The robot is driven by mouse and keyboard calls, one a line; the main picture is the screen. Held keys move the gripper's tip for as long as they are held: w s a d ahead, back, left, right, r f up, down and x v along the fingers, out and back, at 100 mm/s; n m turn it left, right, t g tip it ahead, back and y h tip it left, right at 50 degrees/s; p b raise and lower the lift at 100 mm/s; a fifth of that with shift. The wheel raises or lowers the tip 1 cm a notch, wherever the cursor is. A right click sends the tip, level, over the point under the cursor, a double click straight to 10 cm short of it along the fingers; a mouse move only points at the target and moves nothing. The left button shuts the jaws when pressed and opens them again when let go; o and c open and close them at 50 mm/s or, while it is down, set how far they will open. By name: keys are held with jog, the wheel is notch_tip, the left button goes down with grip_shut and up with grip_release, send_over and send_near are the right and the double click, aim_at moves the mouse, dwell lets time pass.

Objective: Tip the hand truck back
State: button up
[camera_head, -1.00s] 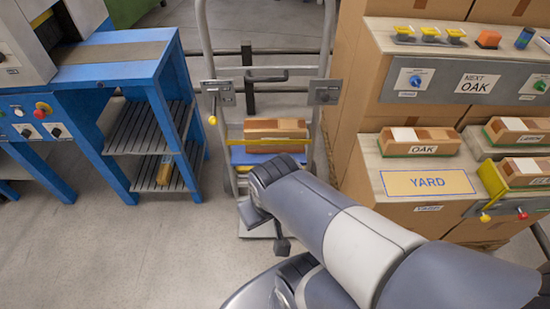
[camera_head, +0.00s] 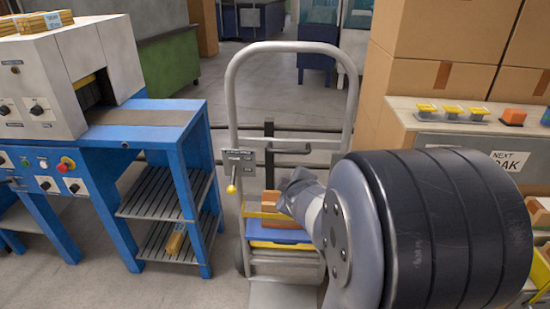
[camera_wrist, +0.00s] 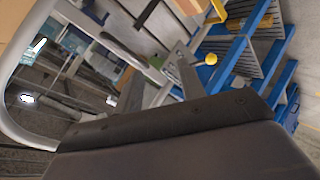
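The hand truck (camera_head: 232,105) stands upright between the blue machine and the cartons, with a tall grey looped frame. A small plate on its left upright carries a lever with a yellow knob (camera_head: 231,188); the knob also shows in the wrist view (camera_wrist: 211,59). A dark crossbar handle (camera_wrist: 117,47) shows there too. The load on the truck includes a brown block (camera_head: 270,200) and a blue piece (camera_head: 278,236), partly hidden by my arm. My gripper (camera_wrist: 160,80) has its fingers apart, with nothing seen between them, near the frame.
The blue machine (camera_head: 185,150) with slatted shelves stands close on the left. A dark rail (camera_head: 268,155) runs behind the truck. Grey floor (camera_head: 110,275) is open in front.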

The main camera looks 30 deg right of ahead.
aim_at(290, 153)
jog(key=w+d+f+n+t+b, duration=0.1)
jog(key=w+d+n, duration=0.1)
jog(key=w, duration=0.4)
jog(key=w+d+f+n+t+y+b, duration=0.1)
jog(key=w+d+n+t, duration=0.1)
jog(key=w, duration=0.4)
jog(key=w+d+f+n+t+b, duration=0.1)
jog(key=w+d+n, duration=0.3)
jog(key=w+d, duration=0.2)
jog(key=shift+w+f+t+y, duration=0.15)
jog(key=shift+w+t+y, duration=0.15)
jog(key=shift+w+t, duration=0.1)
jog(key=shift+c, duration=0.4)
grip_shut()
